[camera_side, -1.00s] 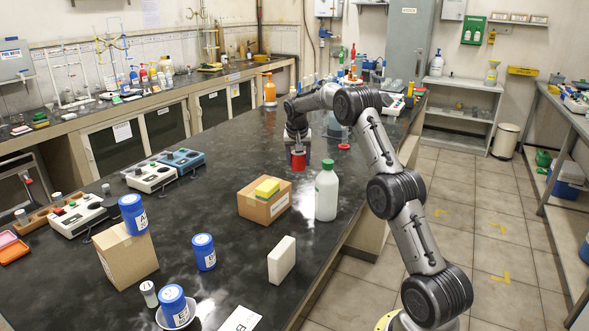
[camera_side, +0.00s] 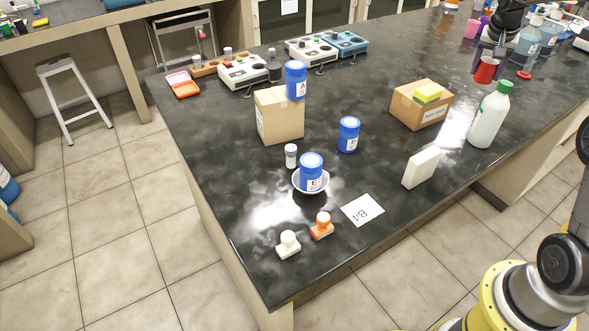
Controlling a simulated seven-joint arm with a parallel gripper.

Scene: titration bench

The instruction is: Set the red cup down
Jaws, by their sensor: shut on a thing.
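The red cup (camera_side: 485,70) is at the upper right in the side view, behind and a little left of the white bottle with the green cap (camera_side: 488,118). My gripper (camera_side: 489,53) points down from above and is shut on the red cup. The cup looks upright. Its base is close to the dark bench top (camera_side: 390,195), but I cannot tell whether it touches. The gripper fingers cover part of the cup.
A small red object (camera_side: 523,75) lies right of the cup. A cardboard box with a yellow sponge (camera_side: 428,92) stands to the left. Pink (camera_side: 472,29) and purple cups and clear bottles (camera_side: 528,38) stand behind. Blue jars (camera_side: 348,134) stand nearer the camera.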

